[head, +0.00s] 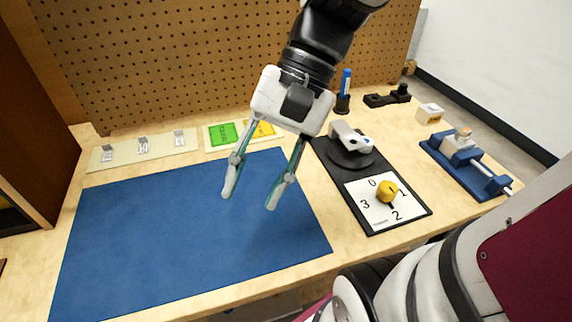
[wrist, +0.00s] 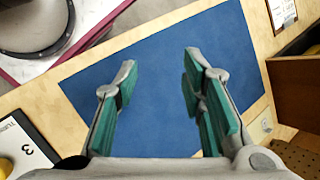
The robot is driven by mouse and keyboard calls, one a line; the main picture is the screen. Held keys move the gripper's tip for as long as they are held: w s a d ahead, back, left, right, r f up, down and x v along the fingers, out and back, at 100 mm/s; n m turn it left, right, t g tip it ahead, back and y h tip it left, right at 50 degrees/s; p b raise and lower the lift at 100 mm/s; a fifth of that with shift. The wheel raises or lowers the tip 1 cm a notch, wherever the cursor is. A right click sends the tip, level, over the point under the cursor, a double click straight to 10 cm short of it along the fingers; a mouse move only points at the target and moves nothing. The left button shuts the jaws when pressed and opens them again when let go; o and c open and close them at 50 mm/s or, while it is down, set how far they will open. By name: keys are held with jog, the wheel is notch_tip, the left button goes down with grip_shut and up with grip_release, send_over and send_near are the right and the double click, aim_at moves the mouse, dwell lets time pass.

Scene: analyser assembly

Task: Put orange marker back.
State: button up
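I cannot make out an orange marker in either view. A blue marker (head: 346,82) stands upright in a small black holder (head: 342,104) at the back of the table, right of my arm. My gripper (head: 251,196) is open and empty, pointing down above the blue mat (head: 150,235). In the wrist view my gripper (wrist: 160,80) also shows its fingers wide apart, with only the blue mat (wrist: 160,125) between them.
Right of the mat is a black board with a yellow knob (head: 387,190) and numbered dial. A blue fixture (head: 462,160) stands farther right, a black block (head: 388,98) behind. Green and yellow panels (head: 222,135) lie at the mat's back edge. The mat is clear.

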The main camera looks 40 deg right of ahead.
jog(key=s+d+n+h, duration=0.2)
jog(key=s+n+h, duration=0.1)
jog(key=s+n, duration=0.1)
jog(key=s+d+f+n+t+h, duration=0.1)
jog(key=s+d+n+h, duration=0.1)
jog(key=s, duration=0.3)
jog(key=shift+s+d+f+n+t+h, duration=0.2)
jog(key=shift+s+d+n+t+h, duration=0.15)
jog(key=shift+n+h, duration=0.55)
